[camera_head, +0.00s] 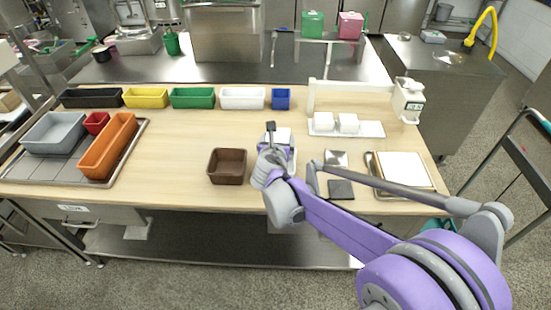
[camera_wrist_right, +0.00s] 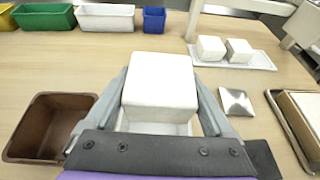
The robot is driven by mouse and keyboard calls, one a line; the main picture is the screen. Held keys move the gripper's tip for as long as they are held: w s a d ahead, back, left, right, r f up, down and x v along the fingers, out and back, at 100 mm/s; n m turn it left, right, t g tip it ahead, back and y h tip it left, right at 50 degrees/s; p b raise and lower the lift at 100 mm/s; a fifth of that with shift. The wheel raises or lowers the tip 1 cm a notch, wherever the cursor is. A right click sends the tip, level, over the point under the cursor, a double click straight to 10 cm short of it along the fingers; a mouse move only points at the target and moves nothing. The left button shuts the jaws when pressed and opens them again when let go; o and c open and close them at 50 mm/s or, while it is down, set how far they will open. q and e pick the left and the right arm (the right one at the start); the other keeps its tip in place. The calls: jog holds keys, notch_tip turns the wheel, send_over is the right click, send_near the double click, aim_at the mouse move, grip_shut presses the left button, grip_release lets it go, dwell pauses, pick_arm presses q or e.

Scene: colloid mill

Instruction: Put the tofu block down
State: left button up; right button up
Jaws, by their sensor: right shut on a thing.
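A white tofu block (camera_wrist_right: 160,82) sits between the two grey fingers of my right gripper (camera_wrist_right: 163,100) in the right wrist view. The gripper is shut on it. In the head view the right gripper (camera_head: 277,150) hides part of the block (camera_head: 284,136). A pale dish or tray (camera_wrist_right: 184,128) shows just below the block; I cannot tell whether the block touches it. Two more white blocks (camera_head: 323,121) (camera_head: 348,122) sit on a white tray (camera_head: 373,130) to the right. My left gripper is not in view.
A brown bin (camera_head: 227,166) stands just left of the gripper. Coloured bins, including a blue one (camera_head: 281,99), line the back edge. On the right lie a metal square (camera_head: 336,158), a dark square (camera_head: 341,190) and a framed white board (camera_head: 404,170). The table middle is clear.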

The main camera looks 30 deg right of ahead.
jog(key=shift+f+b, duration=0.35)
jog(key=shift+f, duration=2.4)
jog(key=shift+f+b, duration=0.55)
jog(key=shift+f, duration=0.05)
jog(key=o, duration=0.7)
jog(key=shift+r, duration=0.15)
